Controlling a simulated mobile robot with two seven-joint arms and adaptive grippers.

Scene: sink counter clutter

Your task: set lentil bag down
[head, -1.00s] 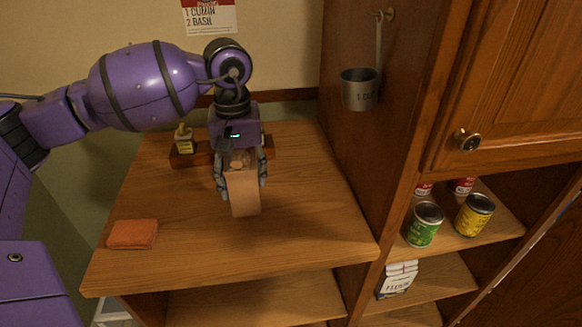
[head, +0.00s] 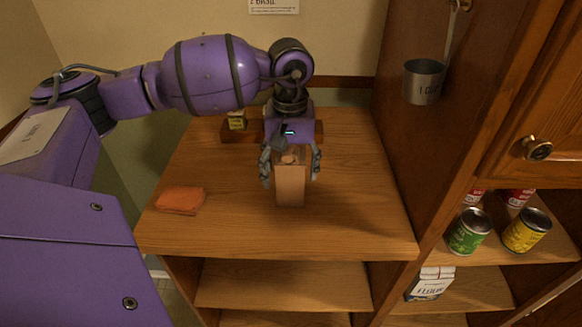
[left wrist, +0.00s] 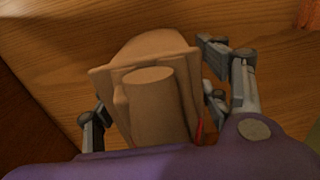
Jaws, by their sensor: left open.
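The lentil bag (head: 290,188) is a tan, boxy paper bag that appears to stand upright on the wooden counter top (head: 350,215). My left gripper (head: 290,172) is above and around it, with its fingers spread to either side and gaps between them and the bag. In the left wrist view the bag (left wrist: 155,105) with its folded top sits between the open fingers, over wood grain. The bag's underside is hidden. My right gripper is not in view.
A folded orange cloth (head: 180,200) lies at the counter's left. A small bottle (head: 237,120) stands on a wooden rack behind the gripper. A metal cup (head: 424,82) hangs on the cabinet side. A green can (head: 468,232) and a yellow can (head: 526,230) stand on the right shelf.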

